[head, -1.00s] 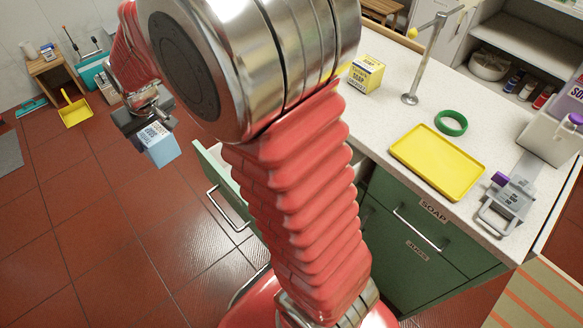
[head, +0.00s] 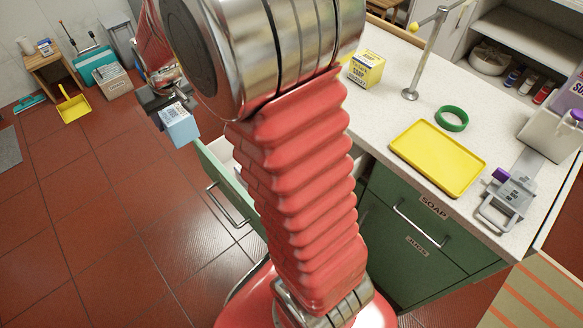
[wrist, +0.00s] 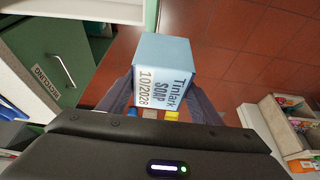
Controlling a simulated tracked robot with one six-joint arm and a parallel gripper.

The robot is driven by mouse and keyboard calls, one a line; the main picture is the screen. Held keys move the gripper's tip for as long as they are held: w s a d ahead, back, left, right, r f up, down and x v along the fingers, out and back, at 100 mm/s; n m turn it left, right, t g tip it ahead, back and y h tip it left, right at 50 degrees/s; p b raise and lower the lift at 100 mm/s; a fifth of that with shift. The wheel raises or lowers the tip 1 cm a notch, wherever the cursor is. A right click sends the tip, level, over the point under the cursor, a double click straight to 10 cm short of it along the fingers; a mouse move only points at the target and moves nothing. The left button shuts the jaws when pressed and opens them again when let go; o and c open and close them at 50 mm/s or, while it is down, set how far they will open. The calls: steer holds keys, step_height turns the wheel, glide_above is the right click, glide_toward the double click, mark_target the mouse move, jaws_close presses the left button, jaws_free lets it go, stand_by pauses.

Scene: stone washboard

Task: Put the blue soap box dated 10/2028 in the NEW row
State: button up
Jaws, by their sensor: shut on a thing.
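The light blue soap box (head: 179,127) hangs over the red floor at the left in the head view. In the wrist view the box (wrist: 163,70) shows a white label reading "Tinlark SOAP 10/2028". My gripper (wrist: 160,98) is shut on it, one dark finger on each side. I see no row marked NEW.
A yellow soap box (head: 366,69), a metal post (head: 424,60), a green ring (head: 451,118) and a yellow tray (head: 437,157) stand on the white counter. A closed drawer (head: 415,215) is labelled SOAP. A green cabinet (wrist: 45,70) borders the wrist view's left.

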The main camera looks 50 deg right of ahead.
steer(key=s+d+f+m, duration=0.1)
steer(key=s+d, duration=0.6)
steer(key=d, duration=0.4)
steer(key=s+d+f+m, duration=0.1)
steer(key=s+d, duration=0.5)
steer(key=d, duration=0.5)
steer(key=s+d+n+y, duration=0.2)
steer(key=s+n+y, duration=0.1)
steer(key=s+n, duration=0.5)
step_height(320, 180, down, 6)
steer(key=a+n+g, duration=0.1)
steer(key=n, duration=0.2)
steer(key=shift+s+f, duration=0.15)
steer(key=shift+f, duration=0.1)
steer(key=shift+f, duration=0.1)
step_height(320, 180, down, 6)
steer(key=shift+f, duration=0.1)
